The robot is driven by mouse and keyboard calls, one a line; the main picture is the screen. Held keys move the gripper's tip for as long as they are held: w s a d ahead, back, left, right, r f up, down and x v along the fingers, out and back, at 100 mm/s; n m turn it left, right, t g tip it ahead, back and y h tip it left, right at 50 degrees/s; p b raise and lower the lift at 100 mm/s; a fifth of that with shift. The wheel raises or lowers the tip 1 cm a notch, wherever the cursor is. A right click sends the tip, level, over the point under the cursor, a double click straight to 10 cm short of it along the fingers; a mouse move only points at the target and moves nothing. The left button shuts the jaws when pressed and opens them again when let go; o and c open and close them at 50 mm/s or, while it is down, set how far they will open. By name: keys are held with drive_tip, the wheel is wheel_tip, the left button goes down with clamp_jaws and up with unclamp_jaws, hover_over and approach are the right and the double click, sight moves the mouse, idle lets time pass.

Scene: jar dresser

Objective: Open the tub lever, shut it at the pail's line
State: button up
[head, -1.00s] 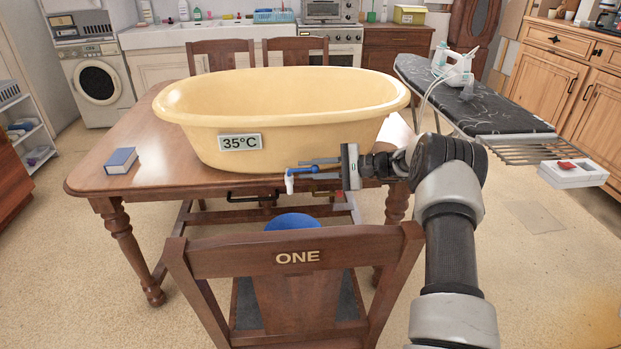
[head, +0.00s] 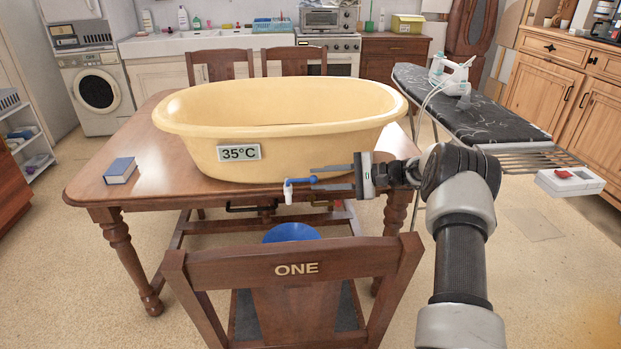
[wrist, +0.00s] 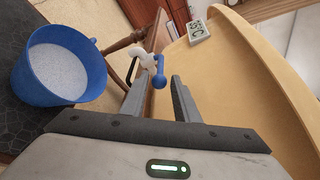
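The cream tub (head: 300,112) stands on the wooden table, with a 35°C display (head: 239,153) on its front. Low on its front is a white tap (head: 289,197) with a blue lever (head: 300,181) pointing right; the lever's blue ball end shows in the wrist view (wrist: 159,81). My gripper (head: 312,178) is open, its fingertips close to the ball end, which appears between them; contact is unclear. The blue pail (head: 291,232) is below the tap, on the chair seat. In the wrist view the pail (wrist: 97,75) shows a pale speckled surface inside; no line is discernible. No stream is visible.
A chair marked ONE (head: 296,269) stands in front of the table (head: 85,185). A blue book (head: 120,170) lies on the table's left. An ironing board (head: 470,115) with an iron (head: 450,75) stands to the right. Open floor lies left and right.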

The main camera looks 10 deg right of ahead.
drive_tip(key=p+v, duration=0.1)
drive_tip(key=v, duration=1.2)
drive_tip(key=shift+d+p, duration=0.15)
drive_tip(key=shift+p, duration=0.25)
